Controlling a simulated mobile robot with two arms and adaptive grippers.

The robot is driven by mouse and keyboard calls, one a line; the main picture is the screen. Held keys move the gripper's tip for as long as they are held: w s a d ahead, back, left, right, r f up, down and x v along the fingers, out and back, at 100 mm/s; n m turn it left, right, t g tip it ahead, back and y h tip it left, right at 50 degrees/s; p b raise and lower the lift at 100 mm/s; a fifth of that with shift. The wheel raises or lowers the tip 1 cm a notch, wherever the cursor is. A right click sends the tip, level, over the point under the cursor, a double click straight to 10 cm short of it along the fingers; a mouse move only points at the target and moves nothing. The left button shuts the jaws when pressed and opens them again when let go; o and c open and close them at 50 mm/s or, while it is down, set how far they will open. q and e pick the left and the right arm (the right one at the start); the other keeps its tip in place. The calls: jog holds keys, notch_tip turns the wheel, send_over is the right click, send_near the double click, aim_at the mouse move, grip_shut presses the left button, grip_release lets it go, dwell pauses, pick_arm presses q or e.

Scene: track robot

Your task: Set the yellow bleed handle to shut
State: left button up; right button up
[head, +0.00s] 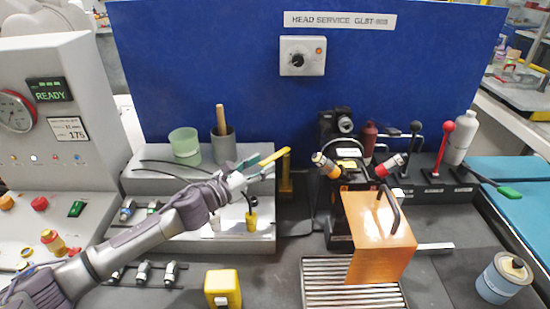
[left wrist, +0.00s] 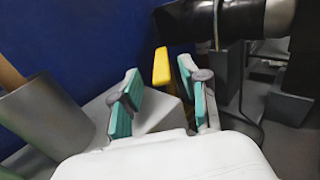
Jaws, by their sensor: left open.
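The yellow bleed handle (head: 276,156) is a flat bar just past my left fingertips in the head view, sloping up to the right. My left gripper (head: 262,168) is open, with teal finger pads, and comes in from the left. In the left wrist view the yellow handle (left wrist: 161,66) shows between and slightly beyond the two open fingertips (left wrist: 160,88). I cannot tell whether either finger touches it. The handle's mount is partly hidden. My right gripper is not in view.
An orange cover (head: 378,240) with a black handle stands right of centre by a slatted tray (head: 325,285). A green cup (head: 185,145) and a grey holder (head: 223,145) stand behind my left arm. A yellow box (head: 222,288) is at front. The blue panel (head: 220,60) rises behind.

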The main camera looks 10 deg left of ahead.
aim_at(275, 156)
pick_arm(q)
jog(key=p+x, duration=0.1)
jog(key=x, duration=0.4)
jog(key=shift+w+d, duration=0.2)
jog(key=shift+w, duration=0.05)
grip_shut()
